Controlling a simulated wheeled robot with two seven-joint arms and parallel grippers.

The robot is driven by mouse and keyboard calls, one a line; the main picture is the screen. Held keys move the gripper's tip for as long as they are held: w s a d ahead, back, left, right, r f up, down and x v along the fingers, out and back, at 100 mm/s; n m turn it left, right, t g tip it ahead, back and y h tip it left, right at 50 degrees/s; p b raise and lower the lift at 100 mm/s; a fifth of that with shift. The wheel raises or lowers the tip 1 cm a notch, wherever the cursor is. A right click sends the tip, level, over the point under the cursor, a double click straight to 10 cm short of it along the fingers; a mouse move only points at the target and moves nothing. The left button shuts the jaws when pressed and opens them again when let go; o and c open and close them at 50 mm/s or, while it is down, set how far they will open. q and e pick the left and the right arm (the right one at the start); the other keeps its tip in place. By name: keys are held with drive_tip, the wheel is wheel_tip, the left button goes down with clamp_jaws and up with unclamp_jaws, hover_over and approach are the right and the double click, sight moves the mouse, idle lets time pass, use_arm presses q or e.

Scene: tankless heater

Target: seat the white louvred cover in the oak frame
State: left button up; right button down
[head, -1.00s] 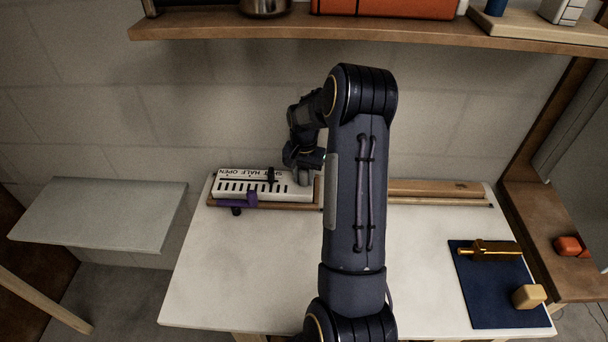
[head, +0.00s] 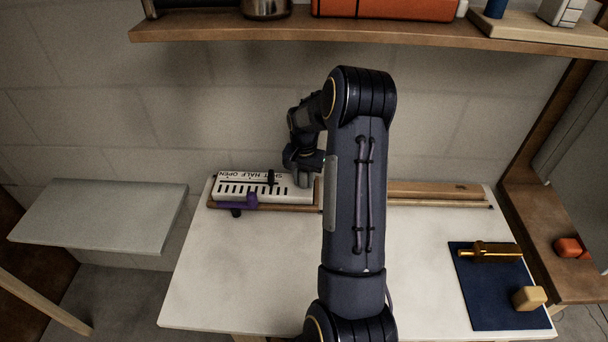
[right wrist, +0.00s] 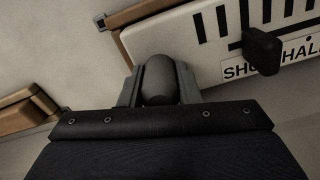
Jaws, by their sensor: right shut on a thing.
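The white louvred cover (head: 235,191), marked SHUT HALF OPEN, lies along the back left of the white table. It has dark slots and a black knob (head: 270,177). The oak frame (head: 280,207) shows as a thin wooden rail along the cover's near side and an upright piece at its right end. My right gripper (head: 303,182) is shut on the cover's right end. In the right wrist view, the gripper (right wrist: 158,82) meets the edge of the cover (right wrist: 205,70); the contact itself is hidden. Whether the cover sits fully inside the frame is unclear. My left gripper is out of view.
A purple piece (head: 237,203) sits at the frame's front left. A wooden block (head: 435,189) lies at the back right. A navy mat (head: 480,295) holds a brass-coloured piece (head: 488,249) and a tan block (head: 529,296). A wooden shelf (head: 220,27) overhangs the back. The table's front left is clear.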

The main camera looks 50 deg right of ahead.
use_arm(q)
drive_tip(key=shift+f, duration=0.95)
use_arm(e)
drive_tip(key=shift+f, duration=0.8)
drive_tip(key=c, duration=1)
unclamp_jaws()
drive_tip(key=shift+f, duration=0.1)
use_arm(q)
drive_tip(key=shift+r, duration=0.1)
use_arm(e)
wheel_tip(320, 180, up, 9)
drive_tip(key=p, duration=0.6)
drive_tip(key=shift+a+r, duration=0.1)
drive_tip(key=shift+r, duration=0.1)
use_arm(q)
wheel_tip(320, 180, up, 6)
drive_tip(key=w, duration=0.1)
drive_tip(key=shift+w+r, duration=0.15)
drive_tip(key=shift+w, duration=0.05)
use_arm(e)
drive_tip(key=shift+r, duration=0.25)
